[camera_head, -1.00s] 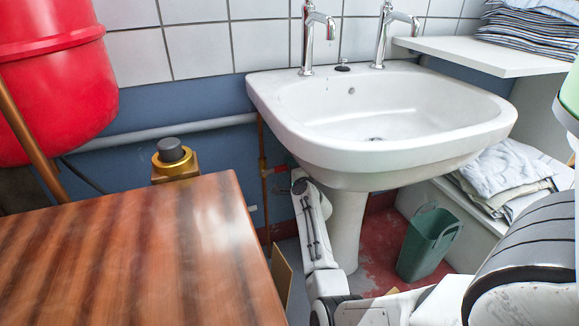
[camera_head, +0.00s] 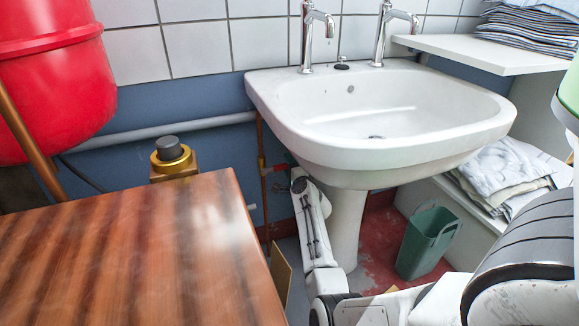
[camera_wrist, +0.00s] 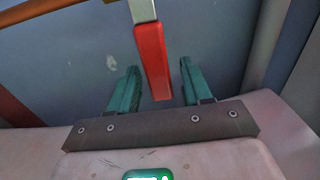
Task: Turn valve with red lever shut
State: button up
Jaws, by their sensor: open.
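The red lever (camera_wrist: 153,62) shows in the wrist view, with a pale metal part (camera_wrist: 142,10) at its upper end. My gripper (camera_wrist: 158,82) is open, with its two teal fingers apart. The lever's lower end lies between the fingers in the picture, nearer the right one, with a gap visible on both sides. I cannot tell how deep the lever sits between them. In the head view a small red piece (camera_head: 262,165) shows on the copper pipe left of the sink pedestal. My gripper's fingers are hidden there, below the basin.
The white sink (camera_head: 390,120) hangs over my arm, and its pedestal (camera_head: 345,225) stands close on the right. A wooden tabletop (camera_head: 140,250) fills the lower left. A green bin (camera_head: 428,240) stands on the red floor. A copper-coloured pipe (camera_wrist: 35,12) crosses the wrist view's upper left.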

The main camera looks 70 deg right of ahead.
jog(key=p+v, duration=0.4)
jog(key=v, duration=0.6)
jog(key=shift+s+a+p, duration=0.25)
jog(key=shift+s+p, duration=0.1)
jog(key=shift+p, duration=0.05)
